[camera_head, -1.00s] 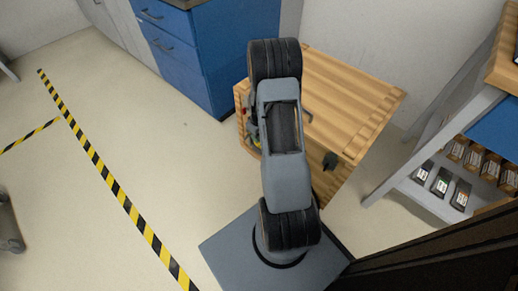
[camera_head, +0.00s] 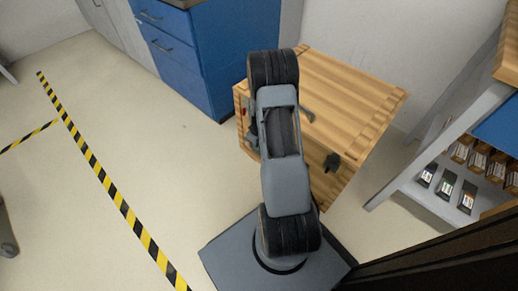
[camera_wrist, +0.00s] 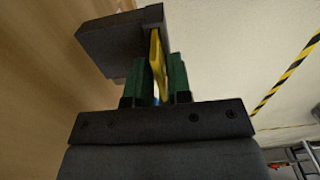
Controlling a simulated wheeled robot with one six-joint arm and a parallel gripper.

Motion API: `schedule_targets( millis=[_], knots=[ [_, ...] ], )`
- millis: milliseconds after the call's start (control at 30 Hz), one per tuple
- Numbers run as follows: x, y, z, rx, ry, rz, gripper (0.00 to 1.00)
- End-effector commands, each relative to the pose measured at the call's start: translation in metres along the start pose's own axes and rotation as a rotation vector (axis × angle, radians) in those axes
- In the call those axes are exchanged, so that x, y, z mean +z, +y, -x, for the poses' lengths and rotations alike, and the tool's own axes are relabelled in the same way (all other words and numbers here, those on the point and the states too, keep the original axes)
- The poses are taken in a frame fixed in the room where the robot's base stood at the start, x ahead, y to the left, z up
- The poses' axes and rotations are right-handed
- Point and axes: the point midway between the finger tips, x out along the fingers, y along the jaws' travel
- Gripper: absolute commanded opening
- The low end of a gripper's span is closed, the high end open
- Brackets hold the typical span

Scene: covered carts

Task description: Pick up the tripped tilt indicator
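In the wrist view, my gripper (camera_wrist: 158,82) has two green fingers close together, with a thin yellow piece (camera_wrist: 156,55) between them. The fingers appear shut on it. It looks like a tilt indicator seen edge-on; its face and any tripped mark are hidden. Its upper end lies against the right end of a dark grey block (camera_wrist: 115,42), and I cannot tell whether they are joined. In the head view my arm hides the fingers and the yellow piece. A small red spot (camera_head: 243,112) shows on the left side of the wooden crate (camera_head: 345,95).
The crate has dark fittings (camera_head: 332,162) on it. Blue cabinets (camera_head: 185,50) stand behind at the left. A shelf with small boxes (camera_head: 478,155) stands at the right. Yellow-black tape (camera_head: 110,185) crosses the open floor at the left.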

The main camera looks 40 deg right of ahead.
Motion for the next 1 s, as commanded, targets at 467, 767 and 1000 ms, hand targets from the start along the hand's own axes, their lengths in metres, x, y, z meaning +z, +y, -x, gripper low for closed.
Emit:
schedule_targets(
  millis=[467,767,1000],
  knots=[
    [0.0,0.0,0.0,0.0,0.0,0.0,0.0],
    [0.0,0.0,0.002,0.0,0.0,0.0,0.0],
    [-0.001,0.0,0.025,0.002,0.002,0.0,0.0]
  ],
)
